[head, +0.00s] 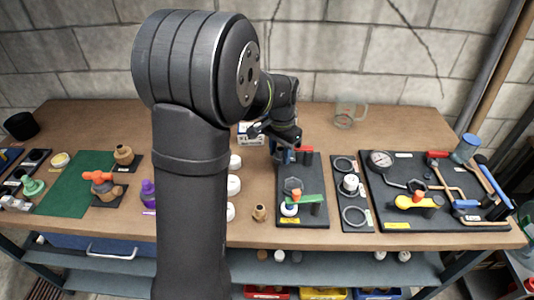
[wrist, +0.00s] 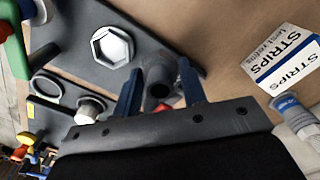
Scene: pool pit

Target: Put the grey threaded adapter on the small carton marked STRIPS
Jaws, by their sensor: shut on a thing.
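My gripper (wrist: 160,86) has its two blue fingers shut on the grey threaded adapter (wrist: 157,75), whose round open end shows between them. In the head view my gripper (head: 284,154) is over the back of a black mat, just in front of the small carton; I cannot make out the adapter there. The small carton marked STRIPS (wrist: 285,58) lies to the right of the gripper in the wrist view, apart from it. In the head view the white and blue carton (head: 250,139) is partly hidden behind my arm.
The black mat (head: 289,219) holds a hex fitting (head: 292,184) and a green-handled valve (head: 300,201). A blue-grey capped thing (wrist: 292,110) stands close beside the carton. White round pieces (head: 233,185) stand left of the mat. A clear mug (head: 345,114) stands at the back; bare bench surrounds it.

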